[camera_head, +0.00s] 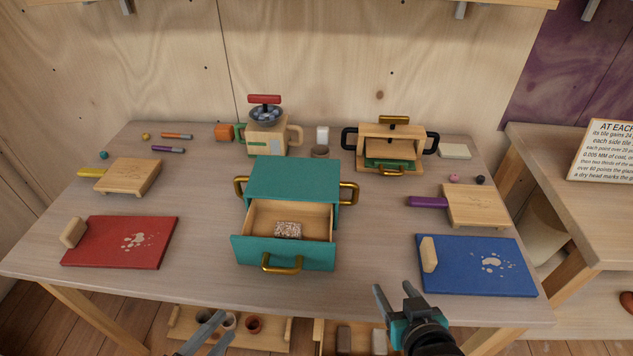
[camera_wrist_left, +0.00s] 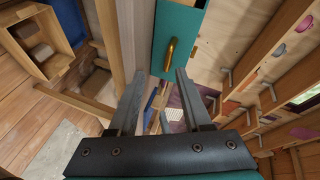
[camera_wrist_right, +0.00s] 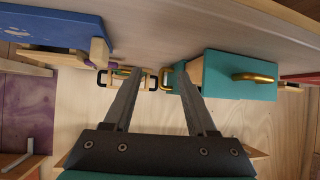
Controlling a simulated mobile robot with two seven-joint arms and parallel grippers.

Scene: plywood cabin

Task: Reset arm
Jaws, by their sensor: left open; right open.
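My right gripper (camera_head: 393,290) is at the front of the table, right of the teal drawer box (camera_head: 293,178), with its fingers apart. My left gripper (camera_head: 224,329) is low at the bottom edge of the head view, in front of the table, with only its fingers showing. In the left wrist view its fingers (camera_wrist_left: 159,74) are apart with nothing between them. In the right wrist view the right fingers (camera_wrist_right: 159,72) are also apart and empty. The box's drawer (camera_head: 283,253) is pulled out, with a speckled block (camera_head: 288,230) inside.
A red board (camera_head: 110,248) lies front left and a blue board (camera_head: 470,275) front right, each with a wooden block. Cutting boards (camera_head: 130,176) (camera_head: 478,205), a grinder (camera_head: 266,132) and a small wooden drawer unit (camera_head: 390,140) stand farther back. Cups (camera_head: 254,324) sit on a low shelf.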

